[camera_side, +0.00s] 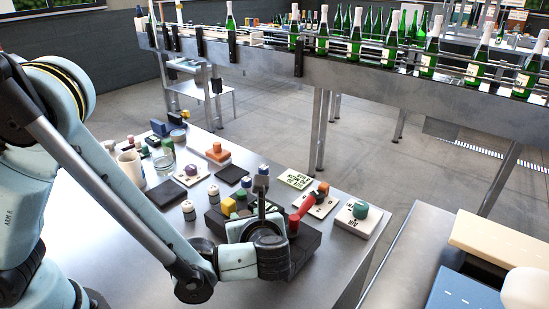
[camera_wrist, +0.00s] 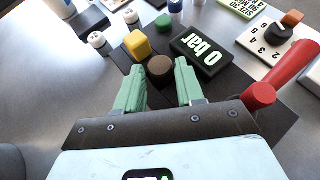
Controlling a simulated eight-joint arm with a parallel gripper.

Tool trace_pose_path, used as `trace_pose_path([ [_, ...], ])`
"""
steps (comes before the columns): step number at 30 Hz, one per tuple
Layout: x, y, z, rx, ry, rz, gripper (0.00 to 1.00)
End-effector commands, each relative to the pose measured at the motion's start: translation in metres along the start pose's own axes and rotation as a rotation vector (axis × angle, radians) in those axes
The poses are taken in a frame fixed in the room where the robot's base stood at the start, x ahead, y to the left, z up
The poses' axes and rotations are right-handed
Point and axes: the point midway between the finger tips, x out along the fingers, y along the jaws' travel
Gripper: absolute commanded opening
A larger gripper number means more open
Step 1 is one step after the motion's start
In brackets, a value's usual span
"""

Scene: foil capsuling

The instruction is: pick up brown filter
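The brown filter (camera_wrist: 159,68) is a short, round, dark brown cylinder on a dark surface in the wrist view. My gripper (camera_wrist: 157,77) has two pale green fingers spread apart. The filter shows in the gap between the fingertips, with space visible on both sides. I cannot tell how far the fingertips are above it. In the side view my wrist is low over the black base (camera_side: 308,243) on the table, and I cannot make out the brown filter there.
A yellow block (camera_wrist: 138,45) and a black "0 bar" display (camera_wrist: 201,51) stand close beyond the filter. A red handle (camera_wrist: 287,72) rises at the right. Several small parts and a glass (camera_side: 163,160) crowd the table's left side. A bottle conveyor (camera_side: 350,75) runs behind.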

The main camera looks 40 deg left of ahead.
Motion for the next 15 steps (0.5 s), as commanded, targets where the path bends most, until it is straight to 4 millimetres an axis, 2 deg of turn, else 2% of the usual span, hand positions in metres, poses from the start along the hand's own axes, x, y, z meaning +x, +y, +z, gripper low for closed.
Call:
trace_pose_path([
  [4,0.0145,0.0000,-0.0001,0.000,0.000,0.001,0.38],
  [11,0.0160,-0.0002,-0.0002,0.001,0.000,-0.001,0.38],
  [12,0.0160,-0.0002,-0.0002,0.001,0.000,-0.001,0.36],
  [15,0.0159,-0.0002,-0.0002,0.001,0.000,-0.001,0.21],
])
